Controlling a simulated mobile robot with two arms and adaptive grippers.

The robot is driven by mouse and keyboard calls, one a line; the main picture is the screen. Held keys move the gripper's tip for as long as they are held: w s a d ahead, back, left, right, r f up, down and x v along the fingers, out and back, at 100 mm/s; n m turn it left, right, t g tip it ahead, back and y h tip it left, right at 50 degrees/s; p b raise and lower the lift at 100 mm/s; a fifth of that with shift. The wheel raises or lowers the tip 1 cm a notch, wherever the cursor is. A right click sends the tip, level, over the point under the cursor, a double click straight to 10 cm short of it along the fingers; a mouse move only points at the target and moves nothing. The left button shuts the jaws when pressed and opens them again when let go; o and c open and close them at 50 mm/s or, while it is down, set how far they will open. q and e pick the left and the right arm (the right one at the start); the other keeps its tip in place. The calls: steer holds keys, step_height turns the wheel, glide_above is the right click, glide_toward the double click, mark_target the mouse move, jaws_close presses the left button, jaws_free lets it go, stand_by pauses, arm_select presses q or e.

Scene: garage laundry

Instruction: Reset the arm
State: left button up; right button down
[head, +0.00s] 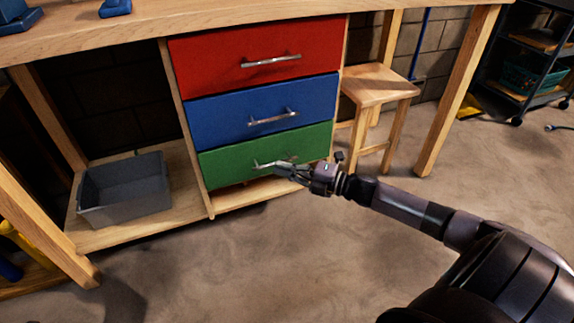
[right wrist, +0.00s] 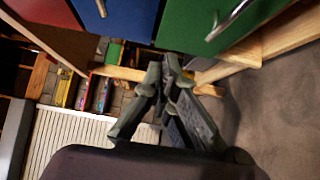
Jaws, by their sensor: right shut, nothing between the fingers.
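My right gripper (head: 284,171) is shut and empty in front of the green bottom drawer, near its metal handle (head: 262,164). In the right wrist view its two fingers (right wrist: 168,75) are together, below and left of the green drawer front (right wrist: 215,25). I cannot tell in the head view whether a fingertip touches the handle. My right arm reaches in from the lower right. My left gripper is in neither view.
The wooden workbench (head: 230,14) holds a red drawer (head: 215,62), a blue drawer (head: 220,112) and the green one; all look closed. A grey bin (head: 125,190) sits on the lower shelf. A wooden stool (head: 380,84) stands right. The concrete floor in front is clear.

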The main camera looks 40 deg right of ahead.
steer(key=shift+s+d, duration=0.15)
steer(key=shift+s, duration=0.1)
